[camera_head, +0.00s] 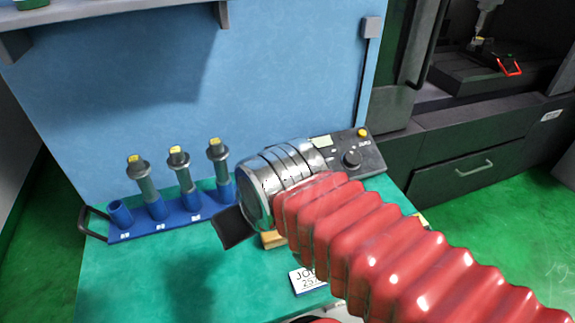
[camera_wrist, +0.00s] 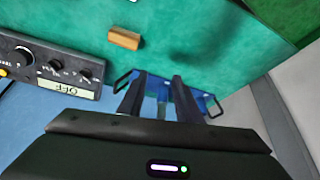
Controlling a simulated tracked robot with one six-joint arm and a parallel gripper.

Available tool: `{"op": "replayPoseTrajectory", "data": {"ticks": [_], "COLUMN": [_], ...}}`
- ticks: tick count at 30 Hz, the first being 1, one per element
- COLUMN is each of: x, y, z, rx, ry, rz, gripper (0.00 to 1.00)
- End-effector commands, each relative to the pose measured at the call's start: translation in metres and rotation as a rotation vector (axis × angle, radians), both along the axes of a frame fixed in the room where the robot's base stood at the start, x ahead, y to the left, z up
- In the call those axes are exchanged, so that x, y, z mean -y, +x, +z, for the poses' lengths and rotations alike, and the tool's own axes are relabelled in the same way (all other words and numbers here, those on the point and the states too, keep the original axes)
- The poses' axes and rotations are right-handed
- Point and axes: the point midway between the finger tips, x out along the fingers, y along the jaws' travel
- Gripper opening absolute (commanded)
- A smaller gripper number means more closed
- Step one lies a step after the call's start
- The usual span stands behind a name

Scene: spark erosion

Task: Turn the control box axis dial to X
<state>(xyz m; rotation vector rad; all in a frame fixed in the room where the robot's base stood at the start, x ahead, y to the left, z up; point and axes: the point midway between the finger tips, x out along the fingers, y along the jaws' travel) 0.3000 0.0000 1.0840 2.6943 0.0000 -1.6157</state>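The control box (camera_head: 372,155) is a dark slanted box at the back right of the green bench, partly hidden by my arm. In the wrist view the control box (camera_wrist: 70,54) is at the left, upside down, with a large knob (camera_wrist: 22,56), two smaller pointer knobs (camera_wrist: 55,66) (camera_wrist: 85,75) and a display (camera_wrist: 57,87) reading OFF. Knob labels are too small to read. My gripper (camera_wrist: 160,80) is open and empty, apart from the box; one finger shows in the head view (camera_head: 233,227).
A blue rack (camera_head: 180,222) with several upright holders stands left of my gripper. A wooden block (camera_wrist: 125,38) lies on the bench, mostly hidden behind my arm in the head view. A card (camera_head: 308,281) reading JOG stands nearer. A blue wall panel (camera_head: 130,70) rises behind.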

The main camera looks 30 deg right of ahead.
Motion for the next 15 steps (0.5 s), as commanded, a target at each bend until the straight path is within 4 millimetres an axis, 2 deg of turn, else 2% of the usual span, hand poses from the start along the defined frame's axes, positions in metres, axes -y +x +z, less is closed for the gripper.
{"op": "replayPoseTrajectory", "data": {"ticks": [8,15], "x": [0.0,0.0055], "y": [-0.0001,0.0073], "z": [0.0,0.003], "rx": [0.0,-0.004], "ry": [0.0,0.007], "rz": [0.0,-0.026], "gripper": [0.31,0.47]}}
